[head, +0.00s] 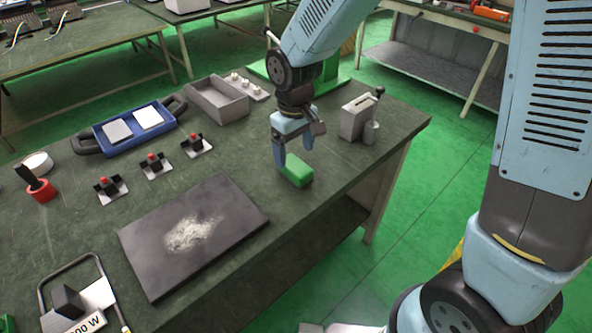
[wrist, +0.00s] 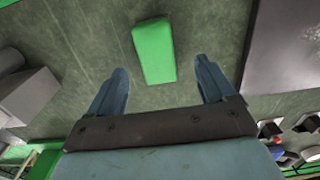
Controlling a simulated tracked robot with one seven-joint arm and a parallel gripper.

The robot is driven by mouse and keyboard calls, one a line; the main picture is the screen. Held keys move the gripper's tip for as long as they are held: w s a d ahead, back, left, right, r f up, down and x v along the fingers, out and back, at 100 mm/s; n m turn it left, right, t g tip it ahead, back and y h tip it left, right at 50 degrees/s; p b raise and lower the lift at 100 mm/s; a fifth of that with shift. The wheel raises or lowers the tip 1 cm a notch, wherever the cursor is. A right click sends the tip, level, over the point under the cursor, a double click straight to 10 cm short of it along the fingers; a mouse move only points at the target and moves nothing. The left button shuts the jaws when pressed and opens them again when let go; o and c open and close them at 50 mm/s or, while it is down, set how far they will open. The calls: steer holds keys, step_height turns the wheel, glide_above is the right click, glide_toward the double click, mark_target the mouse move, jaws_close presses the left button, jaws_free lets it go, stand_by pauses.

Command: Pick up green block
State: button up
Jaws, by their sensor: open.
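The green block (head: 297,170) lies on the dark green workbench, near its right part, in the head view. My gripper (head: 293,150) is above and just beside the block, fingers pointing down. In the wrist view the green block (wrist: 154,51) lies on the bench ahead of the fingertips, roughly centred between the two fingers. The gripper (wrist: 163,76) is open and nothing is between its fingers. I cannot tell the exact height of the fingertips above the bench.
A dark plate (head: 190,235) with white powder lies left of the block. Several red-buttoned switches (head: 153,164) and a blue tray (head: 133,128) are further left. Bare bench surrounds the block.

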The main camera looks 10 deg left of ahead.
mark_target(295, 165)
steer(key=shift+w+f, duration=0.15)
steer(key=shift+f, duration=1.45)
steer(key=shift+w+f, duration=0.15)
steer(key=shift+f, duration=1.4)
steer(key=shift+c, duration=0.5)
steer(key=c, duration=1.1)
steer(key=shift+r, duration=0.65)
steer(key=shift+c, duration=0.2)
step_height(295, 165, up, 2)
steer(key=shift+s+d+r, duration=0.1)
steer(key=shift+r, duration=0.1)
steer(key=s+r, duration=0.1)
steer(key=s+d+r, duration=0.1)
steer(key=r, duration=0.1)
steer(key=s+d+r, duration=0.1)
steer(key=r, duration=0.1)
steer(key=shift+s+d, duration=0.15)
steer(key=shift+s, duration=0.2)
steer(key=s+d+r, duration=0.4)
steer(key=s+d, duration=0.1)
steer(key=s, duration=0.3)
steer(key=shift+r, duration=0.2)
